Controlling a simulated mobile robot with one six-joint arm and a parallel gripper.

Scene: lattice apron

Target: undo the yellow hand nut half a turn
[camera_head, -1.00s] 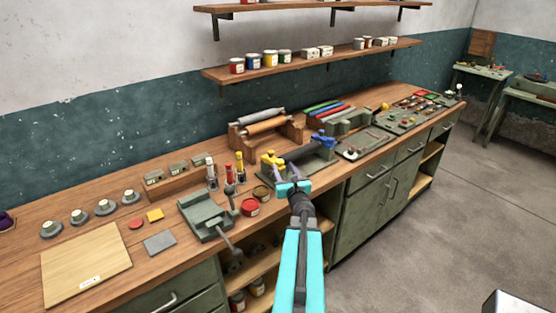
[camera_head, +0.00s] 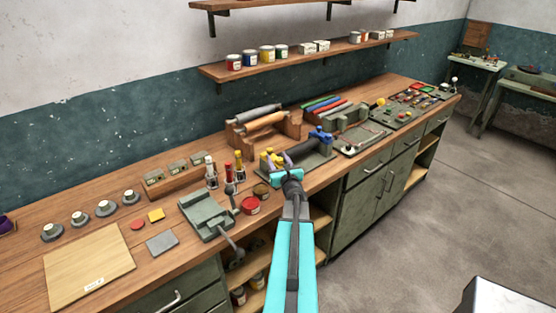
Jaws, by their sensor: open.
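The yellow hand nut (camera_head: 267,157) shows at the left end of a dark roller device on the workbench. A blue hand nut (camera_head: 320,135) shows at the device's right end. My gripper (camera_head: 276,160) is at the yellow nut, its pale purple fingers open and close to it. The fingers and the cyan gripper body hide part of the nut and the device's front. I cannot tell whether the fingers touch the nut or stand around it.
The wooden workbench (camera_head: 100,203) runs along the wall. A wooden rack with rollers (camera_head: 264,125) stands behind.

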